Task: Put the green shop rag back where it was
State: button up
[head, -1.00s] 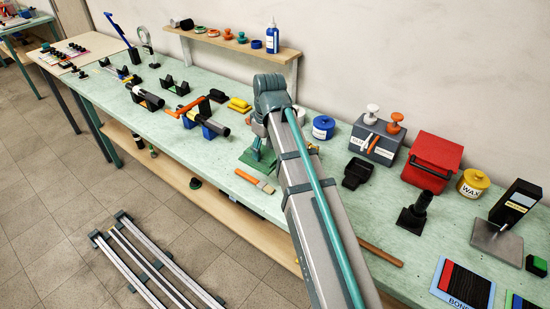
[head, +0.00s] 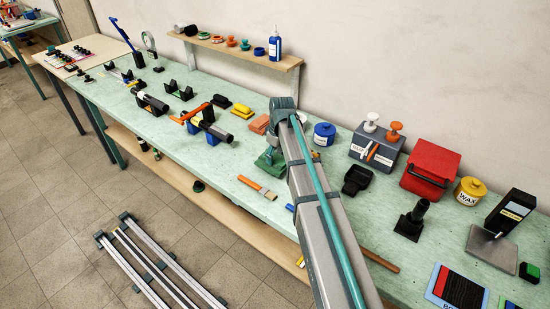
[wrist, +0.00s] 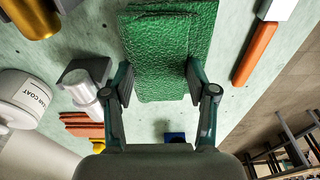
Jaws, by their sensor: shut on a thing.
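The green shop rag (wrist: 168,45) is a folded, textured cloth that fills the top middle of the wrist view. My gripper (wrist: 158,80) is shut on its near end, with one finger against each side. In the head view the rag (head: 269,161) shows below my gripper (head: 274,146), over the front half of the bench (head: 215,165). My arm hides part of it there. I cannot tell whether the rag touches the bench top.
An orange-handled brush (head: 257,187) lies at the bench's front edge. Orange folded cloths (head: 260,123) and yellow ones (head: 242,110) lie behind and left. A blue tub (head: 324,133) and a grey box (head: 376,147) stand to the right. Bare bench lies left of the brush.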

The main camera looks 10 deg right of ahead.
aim_at(278, 160)
jog(key=shift+f, duration=1.05)
jog(key=shift+f, duration=0.1)
jog(key=o, duration=1.1)
notch_tip(278, 160, up, 12)
jog(key=s+b, duration=0.1)
jog(key=b, duration=0.1)
jog(key=shift+d, duration=0.4)
